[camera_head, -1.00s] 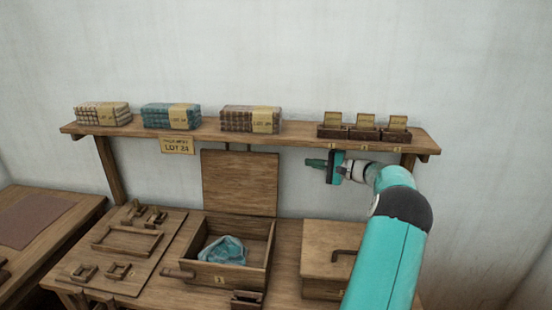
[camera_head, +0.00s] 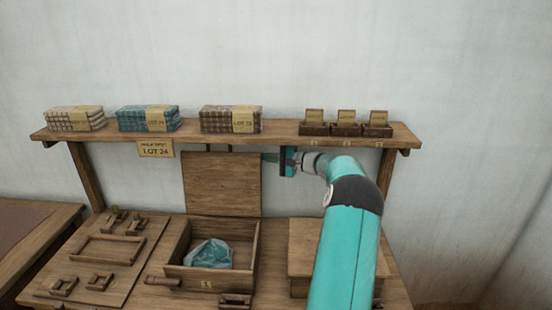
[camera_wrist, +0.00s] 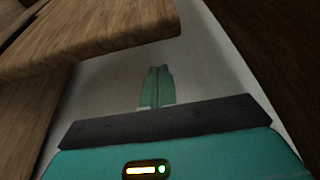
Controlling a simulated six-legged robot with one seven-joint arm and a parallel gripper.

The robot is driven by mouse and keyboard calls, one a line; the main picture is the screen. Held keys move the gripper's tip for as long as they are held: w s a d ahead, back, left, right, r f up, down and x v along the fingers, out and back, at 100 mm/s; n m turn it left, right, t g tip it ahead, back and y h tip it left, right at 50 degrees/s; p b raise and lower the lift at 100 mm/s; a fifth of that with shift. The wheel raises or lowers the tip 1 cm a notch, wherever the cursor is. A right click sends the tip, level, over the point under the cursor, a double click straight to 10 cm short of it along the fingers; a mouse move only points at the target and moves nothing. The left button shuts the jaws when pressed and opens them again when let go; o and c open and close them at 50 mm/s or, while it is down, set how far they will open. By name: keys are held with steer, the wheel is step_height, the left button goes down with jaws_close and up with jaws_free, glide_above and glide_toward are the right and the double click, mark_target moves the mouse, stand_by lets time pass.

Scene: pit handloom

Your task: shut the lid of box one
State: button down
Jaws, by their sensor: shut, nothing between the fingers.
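Box one (camera_head: 214,279) stands open on the bench, with a small yellow label on its front. Its lid (camera_head: 222,184) stands upright at the back. A crumpled blue bundle (camera_head: 208,254) lies inside. My gripper (camera_head: 268,157) is shut and empty at the lid's upper right corner, below the shelf. Whether it touches the lid or is behind its edge, I cannot tell. In the wrist view the closed fingers (camera_wrist: 158,86) show against the pale wall, with a wooden panel edge close by at upper left; which panel it is, I cannot tell.
The shelf (camera_head: 283,136) above my gripper bears cloth stacks (camera_head: 230,119) and small card boxes (camera_head: 346,129). A second, closed box (camera_head: 303,248) stands right of box one, partly hidden by my arm. A board with wooden fittings (camera_head: 103,249) lies at left.

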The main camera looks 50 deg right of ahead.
steer(key=shift+s+a+r, duration=0.2)
steer(key=shift+s+a, duration=0.3)
steer(key=shift+a, duration=0.1)
steer(key=shift+s+a+r, duration=0.15)
steer(key=shift+s+a, duration=0.3)
steer(key=shift+a, duration=0.15)
steer(key=shift+s, duration=0.1)
